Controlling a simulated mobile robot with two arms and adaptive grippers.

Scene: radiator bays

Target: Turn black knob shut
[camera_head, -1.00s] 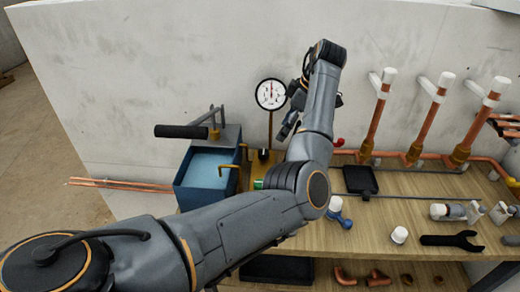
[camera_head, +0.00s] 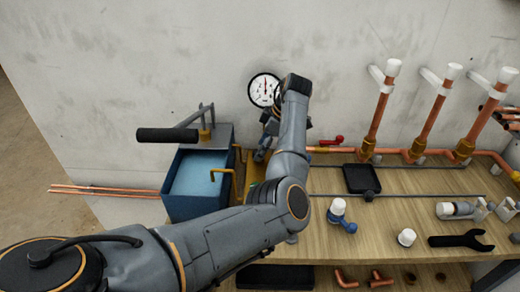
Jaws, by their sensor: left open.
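A white-faced pressure gauge (camera_head: 265,90) stands above the blue water-filled test pump (camera_head: 185,205) near the wall. My left gripper (camera_head: 263,149) is below the gauge, pointing down beside the pump's brass fittings, and is open. A small black knob showed at the foot of the gauge's stem a moment ago; it is now hidden behind my gripper and arm. I cannot tell whether the fingers touch it. The pump's long black lever grip (camera_head: 168,135) sticks out to the left. My right gripper is not in view.
A copper pipe with a red-handled valve (camera_head: 332,141) runs along the wall to upright white-capped pipes (camera_head: 378,110). A black tray (camera_head: 355,178), a white-and-blue fitting (camera_head: 341,214), a white cap (camera_head: 407,237) and a black wrench (camera_head: 460,240) lie on the wooden bench (camera_head: 330,245).

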